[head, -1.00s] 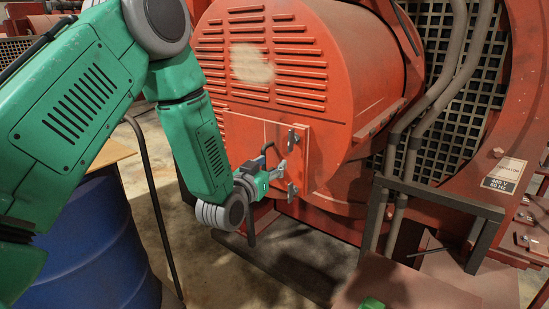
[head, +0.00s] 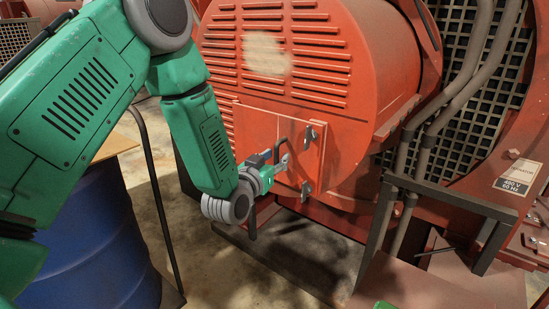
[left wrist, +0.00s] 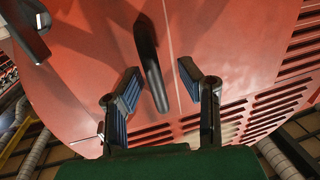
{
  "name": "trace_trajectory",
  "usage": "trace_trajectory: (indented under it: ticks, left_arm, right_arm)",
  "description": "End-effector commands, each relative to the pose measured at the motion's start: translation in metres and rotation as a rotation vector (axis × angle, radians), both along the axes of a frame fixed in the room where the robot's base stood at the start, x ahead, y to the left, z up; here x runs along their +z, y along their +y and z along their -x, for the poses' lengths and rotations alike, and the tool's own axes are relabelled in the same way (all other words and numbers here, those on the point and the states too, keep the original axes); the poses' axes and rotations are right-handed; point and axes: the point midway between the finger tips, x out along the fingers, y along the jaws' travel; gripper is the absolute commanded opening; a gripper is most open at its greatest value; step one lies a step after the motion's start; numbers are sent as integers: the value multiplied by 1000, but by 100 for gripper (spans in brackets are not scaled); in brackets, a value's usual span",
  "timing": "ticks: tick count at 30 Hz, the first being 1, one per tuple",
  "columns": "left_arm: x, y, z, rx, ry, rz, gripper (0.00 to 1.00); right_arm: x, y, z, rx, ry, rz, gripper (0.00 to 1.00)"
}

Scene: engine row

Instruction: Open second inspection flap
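The inspection flap (head: 256,127) is a square red panel on the round end of the red machine. It looks flush with the housing, and a thin seam runs across it. A dark bar handle (head: 277,150) stands out from it, with grey latch pieces (head: 308,135) to the right. My left gripper (head: 280,166) is at the handle. In the left wrist view, its two dark fingers (left wrist: 159,82) are open and apart, with the black handle (left wrist: 150,58) between them. Contact cannot be told. My right gripper is not in view.
A blue drum (head: 88,245) with a board on top stands at the left. A dark metal frame (head: 447,198) and grey pipes (head: 465,85) stand to the right of the flap. Concrete floor (head: 215,270) shows between drum and machine.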

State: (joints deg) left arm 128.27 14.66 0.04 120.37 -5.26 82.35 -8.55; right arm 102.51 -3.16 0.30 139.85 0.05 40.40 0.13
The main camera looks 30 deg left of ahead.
Motion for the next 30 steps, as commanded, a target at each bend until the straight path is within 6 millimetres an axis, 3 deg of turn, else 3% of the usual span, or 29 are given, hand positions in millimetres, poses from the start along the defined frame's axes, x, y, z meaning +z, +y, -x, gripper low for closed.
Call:
trace_trajectory:
  ticks: [11, 24, 30]
  left_arm:
    - [-1, 2, 4, 5, 1, -1, 32]
    - [-3, -6, 89, 3, 3, 1, 32]
    - [-2, -11, 113, 2, 2, -1, 32]
  right_arm:
    - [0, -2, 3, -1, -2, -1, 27]
    - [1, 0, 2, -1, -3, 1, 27]
    - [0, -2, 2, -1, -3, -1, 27]
